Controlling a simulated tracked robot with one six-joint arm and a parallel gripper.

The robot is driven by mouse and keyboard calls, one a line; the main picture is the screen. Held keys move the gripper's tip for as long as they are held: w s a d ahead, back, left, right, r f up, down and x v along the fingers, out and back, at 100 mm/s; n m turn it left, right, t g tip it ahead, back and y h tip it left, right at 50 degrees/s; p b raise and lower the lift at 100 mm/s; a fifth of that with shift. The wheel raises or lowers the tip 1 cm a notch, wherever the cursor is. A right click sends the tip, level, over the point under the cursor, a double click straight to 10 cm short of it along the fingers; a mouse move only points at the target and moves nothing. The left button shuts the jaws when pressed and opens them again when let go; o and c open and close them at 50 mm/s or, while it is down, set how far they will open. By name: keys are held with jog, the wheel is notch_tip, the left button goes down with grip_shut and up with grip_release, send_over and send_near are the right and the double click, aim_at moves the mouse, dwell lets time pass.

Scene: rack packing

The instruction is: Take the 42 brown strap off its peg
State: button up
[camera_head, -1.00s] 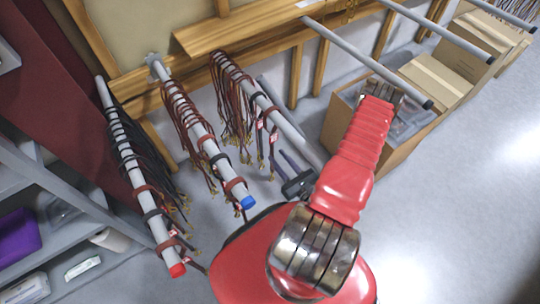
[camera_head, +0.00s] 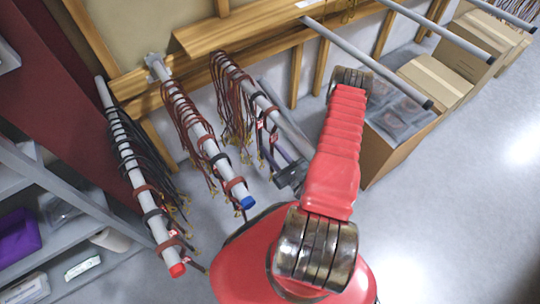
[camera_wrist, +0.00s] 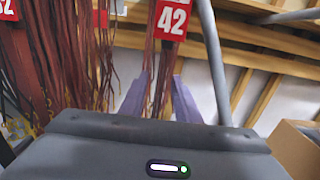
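The brown strap with the red 42 tag (camera_wrist: 172,18) hangs in the wrist view, its thin brown strands running down between my two purple fingers. My gripper (camera_wrist: 160,95) is open, one finger on each side of the strands, with gaps visible. In the head view my gripper (camera_head: 290,172) is beside the lower end of the third peg (camera_head: 265,101), which bears several brown straps with red and white tags. The tag numbers are too small to read there. The top of the 42 strap is out of the wrist view.
More brown straps (camera_wrist: 85,60) hang close on the left in the wrist view. A peg with a blue tip (camera_head: 206,140) and one with a red tip (camera_head: 135,170) stand left in the head view. An open cardboard box (camera_head: 385,150) is right of my arm.

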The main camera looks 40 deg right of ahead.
jog(key=shift+c, duration=0.4)
grip_shut()
dwell(0.4)
